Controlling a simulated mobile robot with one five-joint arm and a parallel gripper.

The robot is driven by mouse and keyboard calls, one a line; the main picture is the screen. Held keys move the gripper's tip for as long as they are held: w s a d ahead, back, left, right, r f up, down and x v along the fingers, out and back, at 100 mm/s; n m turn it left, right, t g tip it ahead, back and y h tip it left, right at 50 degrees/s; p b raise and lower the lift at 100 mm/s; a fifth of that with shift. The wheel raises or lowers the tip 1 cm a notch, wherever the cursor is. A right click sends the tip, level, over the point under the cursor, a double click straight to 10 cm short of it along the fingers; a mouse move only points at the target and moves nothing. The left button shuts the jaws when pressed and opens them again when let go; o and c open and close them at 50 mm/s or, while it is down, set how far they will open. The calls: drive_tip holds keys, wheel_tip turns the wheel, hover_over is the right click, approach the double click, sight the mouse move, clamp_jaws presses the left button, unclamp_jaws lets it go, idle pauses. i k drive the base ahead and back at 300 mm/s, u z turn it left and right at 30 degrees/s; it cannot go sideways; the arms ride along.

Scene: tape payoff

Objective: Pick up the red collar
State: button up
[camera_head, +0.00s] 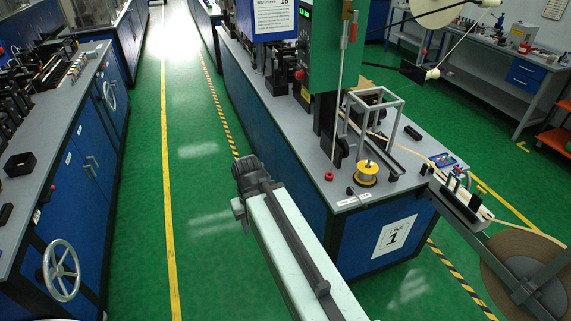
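A small red piece that looks like the red collar (329,176) is low at the front left of the middle bench. It is at the bottom end of a thin pale rod (338,100). Whether it rests on the bench top or hangs just above it is too small to tell. My arm reaches up from the bottom of the picture, over the aisle left of this bench, and ends in a dark joint. No gripper fingers show there. The arm is apart from the red piece in the picture.
A large reel (525,270) stands at right. A left bench has a handwheel (61,270). The green aisle (190,165) is clear.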

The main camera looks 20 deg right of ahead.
sight(330, 176)
drive_tip(key=u, duration=0.35)
drive_tip(key=i, duration=0.7)
drive_tip(key=u, duration=0.5)
drive_tip(key=k, duration=0.85)
drive_tip(key=u, duration=0.2)
drive_tip(key=i, duration=0.85)
drive_tip(key=z, duration=0.1)
